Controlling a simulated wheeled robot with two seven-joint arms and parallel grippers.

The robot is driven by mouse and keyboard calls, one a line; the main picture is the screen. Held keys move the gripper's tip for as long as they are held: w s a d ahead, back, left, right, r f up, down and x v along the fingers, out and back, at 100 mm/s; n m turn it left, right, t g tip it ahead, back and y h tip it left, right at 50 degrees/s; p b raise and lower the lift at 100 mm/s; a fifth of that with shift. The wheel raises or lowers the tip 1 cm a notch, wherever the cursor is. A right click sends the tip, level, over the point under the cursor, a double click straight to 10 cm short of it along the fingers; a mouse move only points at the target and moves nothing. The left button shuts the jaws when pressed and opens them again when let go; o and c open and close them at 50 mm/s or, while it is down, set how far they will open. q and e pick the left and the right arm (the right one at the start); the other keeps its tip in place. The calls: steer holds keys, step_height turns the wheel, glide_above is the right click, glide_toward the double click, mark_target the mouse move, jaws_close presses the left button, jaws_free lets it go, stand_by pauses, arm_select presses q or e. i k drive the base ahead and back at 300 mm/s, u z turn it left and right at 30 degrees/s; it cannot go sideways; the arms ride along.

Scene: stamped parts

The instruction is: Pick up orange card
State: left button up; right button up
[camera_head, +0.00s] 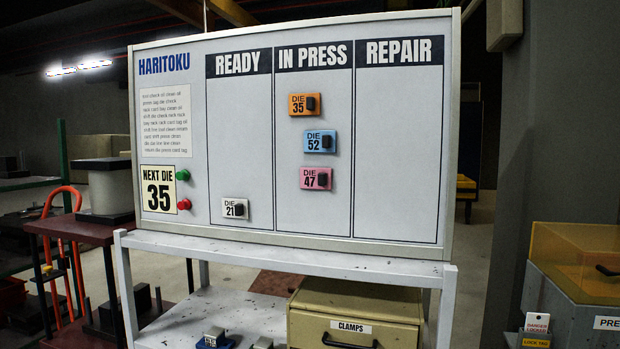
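The orange card (304,105) reads "DIE 35" and has a dark block on its right half. It is on the whiteboard (400,150), at the top of the "IN PRESS" column. A blue card (319,141) reading "DIE 52" and a pink card (315,178) reading "DIE 47" are below it in the same column. A white card (235,208) reading "DIE 21" is low in the "READY" column. Neither of my grippers is in view.
The "REPAIR" column is empty. A "NEXT DIE 35" sign (159,189) is at the board's lower left, beside green and red round pieces. A white shelf (300,258) runs below the board, with a "CLAMPS" drawer box (357,300) beneath. A yellow-lidded cabinet (580,255) stands at right.

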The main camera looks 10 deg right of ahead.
mark_target(300, 103)
steer(key=z, duration=1.05)
steer(key=i, duration=0.75)
steer(key=u, duration=1.35)
